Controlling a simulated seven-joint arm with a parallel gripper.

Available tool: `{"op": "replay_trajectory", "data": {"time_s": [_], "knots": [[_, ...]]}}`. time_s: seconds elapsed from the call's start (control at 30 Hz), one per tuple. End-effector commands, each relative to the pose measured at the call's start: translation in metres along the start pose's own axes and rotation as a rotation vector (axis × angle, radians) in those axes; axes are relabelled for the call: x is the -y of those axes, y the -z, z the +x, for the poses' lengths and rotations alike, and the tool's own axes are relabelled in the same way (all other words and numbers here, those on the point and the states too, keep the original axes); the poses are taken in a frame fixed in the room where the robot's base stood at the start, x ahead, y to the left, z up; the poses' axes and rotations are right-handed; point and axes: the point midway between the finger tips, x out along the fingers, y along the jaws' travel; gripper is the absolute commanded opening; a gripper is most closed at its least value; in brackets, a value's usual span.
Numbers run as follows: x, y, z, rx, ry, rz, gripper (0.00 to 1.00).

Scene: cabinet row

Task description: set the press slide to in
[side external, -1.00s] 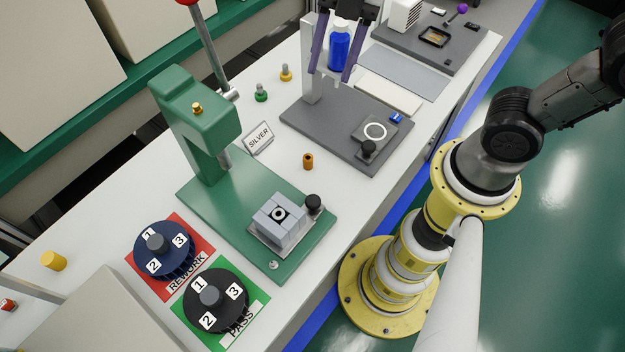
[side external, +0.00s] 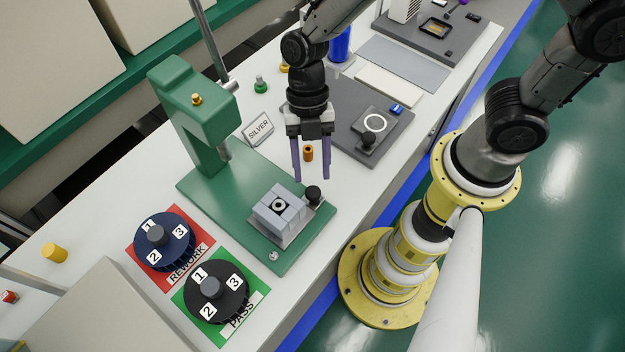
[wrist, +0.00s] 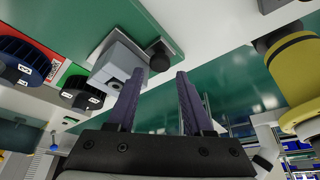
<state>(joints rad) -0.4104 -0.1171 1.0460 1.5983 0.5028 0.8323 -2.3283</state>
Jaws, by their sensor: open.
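The green press (side external: 186,110) stands on a green base plate at the middle of the bench. Its slide, a grey block fixture (side external: 279,212) with a dark round hole on top and a black knob (side external: 313,194) at its right end, sits on the base plate in front of the press column. The slide (wrist: 119,60) and its black knob (wrist: 159,55) also show in the wrist view. My gripper (side external: 311,180) is open and empty, with purple fingers pointing down. In the side view its fingertips appear just above and behind the knob, apart from it.
The blue dial (side external: 164,248) on the red REWORK card and the black dial (side external: 216,292) on the green PASS card lie left of the slide. A SILVER sign (side external: 258,128) and a small orange cylinder (side external: 308,153) stand behind. A grey fixture plate (side external: 345,145) lies to the right.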

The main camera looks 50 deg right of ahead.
Motion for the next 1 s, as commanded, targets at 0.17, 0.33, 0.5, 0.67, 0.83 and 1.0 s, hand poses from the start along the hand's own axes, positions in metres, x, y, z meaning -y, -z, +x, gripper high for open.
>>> {"op": "replay_trajectory", "data": {"time_s": [0.17,0.33,0.5,0.67,0.83,1.0], "knots": [[0.0,0.0,0.027,-0.001,0.002,0.0,0.51],[0.0,0.0,0.038,0.001,-0.001,-0.002,0.51],[0.0,0.0,0.04,0.001,-0.001,-0.001,0.51],[0.0,0.0,0.04,0.001,-0.001,-0.001,0.5],[0.0,0.0,0.04,0.001,-0.001,0.0,0.19],[0.0,0.0,0.04,0.001,-0.001,0.0,0.0]]}}
